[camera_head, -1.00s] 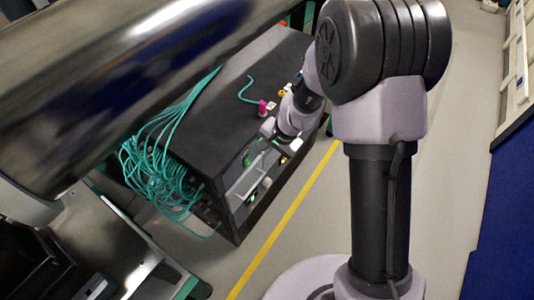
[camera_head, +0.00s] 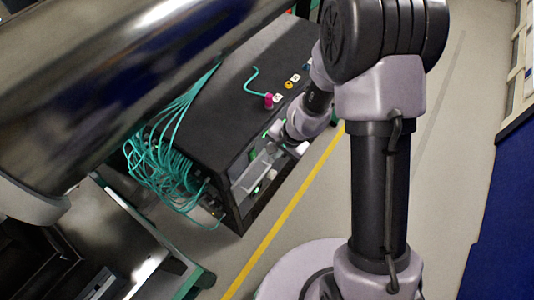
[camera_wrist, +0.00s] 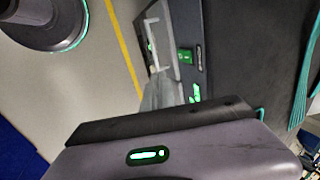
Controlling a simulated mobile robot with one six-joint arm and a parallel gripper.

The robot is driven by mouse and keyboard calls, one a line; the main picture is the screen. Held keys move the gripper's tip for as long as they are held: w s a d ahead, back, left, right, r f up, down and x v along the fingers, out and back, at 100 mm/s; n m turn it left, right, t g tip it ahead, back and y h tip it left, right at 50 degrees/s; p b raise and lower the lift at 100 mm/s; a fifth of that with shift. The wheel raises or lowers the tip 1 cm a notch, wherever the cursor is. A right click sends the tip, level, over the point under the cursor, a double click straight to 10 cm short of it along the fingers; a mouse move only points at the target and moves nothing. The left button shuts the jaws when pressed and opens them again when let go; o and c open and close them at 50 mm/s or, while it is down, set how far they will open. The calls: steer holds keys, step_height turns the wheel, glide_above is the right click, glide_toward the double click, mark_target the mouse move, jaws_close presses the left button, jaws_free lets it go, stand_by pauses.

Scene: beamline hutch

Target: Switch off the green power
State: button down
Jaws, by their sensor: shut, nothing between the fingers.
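The black rack cabinet (camera_head: 225,105) has a front panel with green-lit parts. In the wrist view a small green switch-like part (camera_wrist: 186,55) sits on the panel, with another bright green part (camera_wrist: 196,92) closer to my gripper. In the head view a green spot (camera_head: 252,154) shows on the front near the top edge. My gripper (camera_wrist: 160,92) is shut and empty, its grey fingers close in front of the panel. I cannot tell whether they touch it. In the head view my gripper (camera_head: 274,130) is at the upper front edge, partly hidden by my wrist.
A pale handle (camera_wrist: 157,42) projects from the front panel. Teal cables (camera_head: 160,165) hang in a bundle at the cabinet's left end. A pink connector (camera_head: 269,100) and coloured tags lie on top. Open floor with a yellow line (camera_head: 290,212) runs along the front.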

mark_target(253, 155)
steer(key=w+a+f+b, duration=0.1)
steer(key=w+a+f, duration=0.3)
steer(key=f, duration=0.4)
steer(key=shift+a+f, duration=0.3)
steer(key=shift+a, duration=0.35)
steer(key=shift+w+a+f+b, duration=0.1)
steer(key=shift+w+a+b, duration=0.1)
steer(key=shift+b, duration=0.15)
